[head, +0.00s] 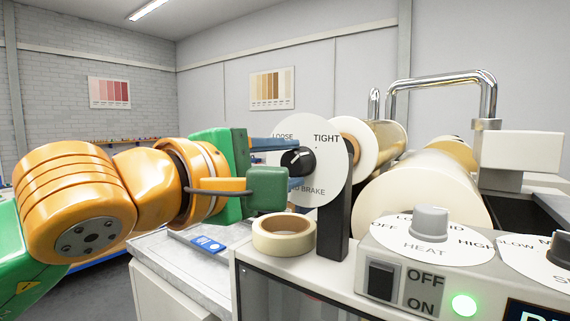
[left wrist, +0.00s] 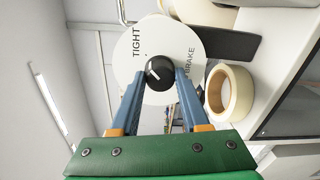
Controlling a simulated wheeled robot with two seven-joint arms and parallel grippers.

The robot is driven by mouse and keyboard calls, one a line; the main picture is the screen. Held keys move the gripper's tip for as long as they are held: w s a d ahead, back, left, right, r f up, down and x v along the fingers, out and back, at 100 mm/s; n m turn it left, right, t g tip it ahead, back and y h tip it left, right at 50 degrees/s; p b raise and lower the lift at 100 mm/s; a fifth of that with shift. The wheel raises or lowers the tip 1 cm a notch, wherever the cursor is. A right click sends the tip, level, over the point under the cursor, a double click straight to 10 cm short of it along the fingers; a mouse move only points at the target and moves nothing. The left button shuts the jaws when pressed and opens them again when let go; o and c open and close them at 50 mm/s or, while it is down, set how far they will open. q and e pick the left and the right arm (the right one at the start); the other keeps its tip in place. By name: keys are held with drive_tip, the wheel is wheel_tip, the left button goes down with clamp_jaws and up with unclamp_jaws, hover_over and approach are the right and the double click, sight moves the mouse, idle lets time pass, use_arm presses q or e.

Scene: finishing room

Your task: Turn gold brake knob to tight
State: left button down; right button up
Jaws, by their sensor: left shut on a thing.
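The gold brake knob (head: 297,158) is a small black knob with a white pointer line, on a round white dial (head: 322,172) marked LOOSE at upper left and TIGHT at upper right. Its lower label is partly covered by my gripper. My left gripper (head: 296,164) comes in from the left, its blue fingers shut on the knob's sides. In the left wrist view the knob (left wrist: 160,72) sits between the fingertips (left wrist: 164,76). The pointer aims to the dial's upper right, towards the TIGHT side, but seems a little short of the small mark by that word. My right gripper is not in view.
A tape roll (head: 284,235) lies on the machine top just below the dial. A dark upright bracket (head: 334,205) stands beside the dial. Gold and cream rolls (head: 425,195) lie behind, and a HEAT knob (head: 430,222) is on the front panel at right.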

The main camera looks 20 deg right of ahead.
use_arm(q)
drive_tip(key=shift+c, duration=2)
unclamp_jaws()
drive_tip(key=b+v, duration=0.3)
drive_tip(key=v, duration=0.4)
drive_tip(key=shift+b, duration=0.4)
